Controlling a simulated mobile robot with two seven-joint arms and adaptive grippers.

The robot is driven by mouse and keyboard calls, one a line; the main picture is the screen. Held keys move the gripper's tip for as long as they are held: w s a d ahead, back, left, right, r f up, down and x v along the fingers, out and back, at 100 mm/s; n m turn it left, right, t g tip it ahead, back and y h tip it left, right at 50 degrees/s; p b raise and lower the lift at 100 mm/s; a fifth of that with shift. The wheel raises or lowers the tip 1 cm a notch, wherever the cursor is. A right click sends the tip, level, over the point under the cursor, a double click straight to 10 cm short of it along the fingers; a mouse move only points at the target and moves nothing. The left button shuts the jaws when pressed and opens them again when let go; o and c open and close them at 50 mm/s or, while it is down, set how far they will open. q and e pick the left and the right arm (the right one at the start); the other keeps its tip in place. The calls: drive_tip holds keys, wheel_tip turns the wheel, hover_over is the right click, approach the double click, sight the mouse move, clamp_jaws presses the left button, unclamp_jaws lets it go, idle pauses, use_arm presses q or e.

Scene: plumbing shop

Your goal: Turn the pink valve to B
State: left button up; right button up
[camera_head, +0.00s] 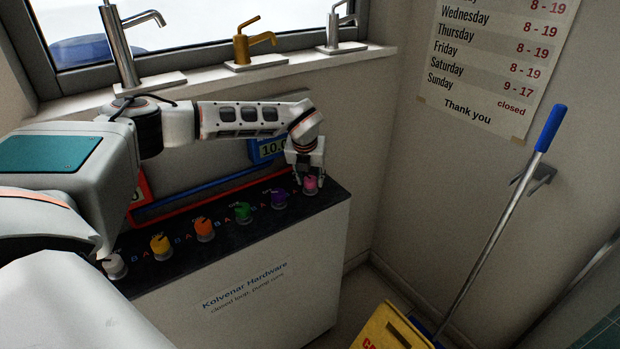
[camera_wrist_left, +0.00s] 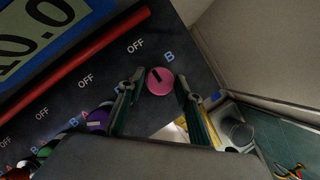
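The pink valve (camera_head: 311,186) is the last knob at the right end of the dark counter top. In the left wrist view the pink valve (camera_wrist_left: 162,86) shows a dark pointer mark angled to the upper left, toward an OFF label (camera_wrist_left: 135,47). A blue B label (camera_wrist_left: 169,57) is just above its right side. My left gripper (camera_head: 309,176) is over the pink valve. In the left wrist view its fingers (camera_wrist_left: 160,84) stand apart on either side of the knob, with small gaps visible. Whether they touch it lower down is hidden. My right gripper is not in view.
A purple valve (camera_head: 279,199) is beside the pink one, then green (camera_head: 243,212), orange (camera_head: 204,229), yellow (camera_head: 160,245) and white (camera_head: 115,266) ones. Red and blue pipes run behind. A wall is to the right. A blue-handled mop (camera_head: 500,210) leans there by a yellow bucket (camera_head: 388,330).

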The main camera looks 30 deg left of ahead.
use_arm(q)
drive_tip(key=c, duration=0.5)
drive_tip(key=shift+m, duration=0.3)
drive_tip(key=m+h, duration=0.1)
drive_tip(key=m, duration=0.1)
drive_tip(key=m+h, duration=0.1)
drive_tip(key=m, duration=0.2)
drive_tip(key=shift+a+t, duration=0.2)
drive_tip(key=shift+t, duration=0.1)
drive_tip(key=m+h, duration=0.1)
drive_tip(key=m, duration=0.2)
drive_tip(key=m+g+h, duration=0.1)
drive_tip(key=m, duration=0.2)
drive_tip(key=shift+a+h, duration=0.1)
drive_tip(key=shift+h, duration=0.2)
drive_tip(key=shift+m, duration=0.3)
drive_tip(key=o, duration=1.1)
